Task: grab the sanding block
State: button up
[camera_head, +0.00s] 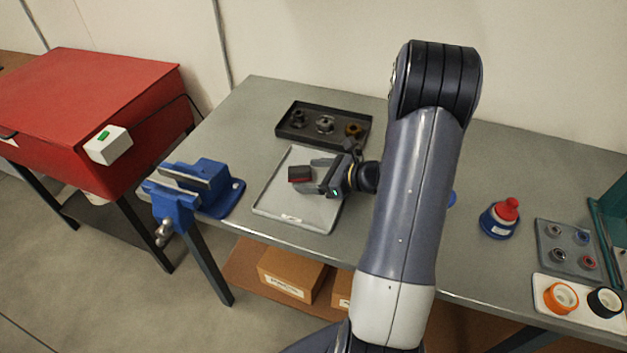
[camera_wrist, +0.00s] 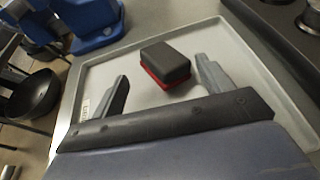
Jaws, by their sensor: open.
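The sanding block (camera_head: 300,174) is a small dark grey block with a red underside, lying on a pale grey tray (camera_head: 275,211). In the wrist view the sanding block (camera_wrist: 166,62) lies ahead of my gripper (camera_wrist: 162,88), roughly between the lines of its two fingers and nearer the right one. My gripper (camera_head: 314,176) is open and empty, with its fingers over the tray, to the right of the block in the head view. I cannot tell whether either finger touches the block.
A blue vise (camera_head: 200,190) stands left of the tray. A black tray (camera_head: 325,125) with several metal parts lies behind it. A red-capped blue bottle (camera_head: 501,217), a tray of small parts (camera_head: 570,247) and tape rolls (camera_head: 562,297) are at the right.

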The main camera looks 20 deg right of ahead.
jog(key=shift+a+f+g, duration=0.4)
jog(key=shift+a+f, duration=0.45)
jog(key=shift+f, duration=0.1)
jog(key=shift+r, duration=0.1)
jog(key=shift+w+d+r, duration=0.1)
jog(key=shift+d+r, duration=0.05)
jog(key=shift+r, duration=0.05)
jog(key=c, duration=0.9)
